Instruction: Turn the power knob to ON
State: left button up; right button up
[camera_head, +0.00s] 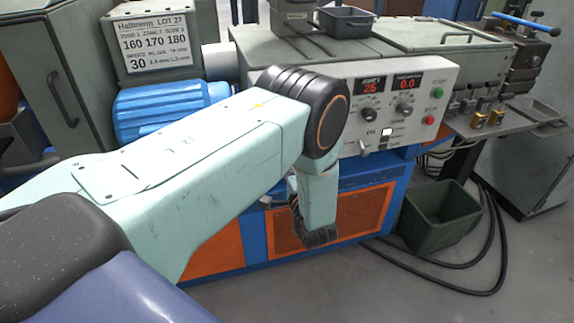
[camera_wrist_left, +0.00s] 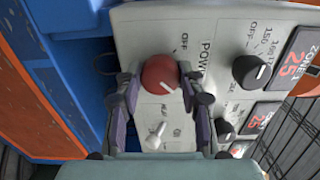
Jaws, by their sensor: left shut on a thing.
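The red power knob (camera_wrist_left: 160,74) sits on the pale control panel beside the word POWER in the left wrist view. An OFF mark shows above it, and a white pointer line on its face points toward the lower right. An ON mark is not readable. My left gripper (camera_wrist_left: 155,82) has one finger on each side of the knob and is shut on it. My right gripper is in neither view.
Black knobs (camera_wrist_left: 251,71) and red displays lie to the right of the red knob, and a pale toggle (camera_wrist_left: 156,136) lies just below it. In the head view, the panel (camera_head: 419,100) carries green and red buttons. A green bin (camera_head: 440,215) stands on the floor among cables.

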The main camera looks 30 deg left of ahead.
pick_arm(q)
jog(key=shift+s+a, duration=0.1)
jog(key=o, duration=1.2)
jog(key=v, duration=1.2)
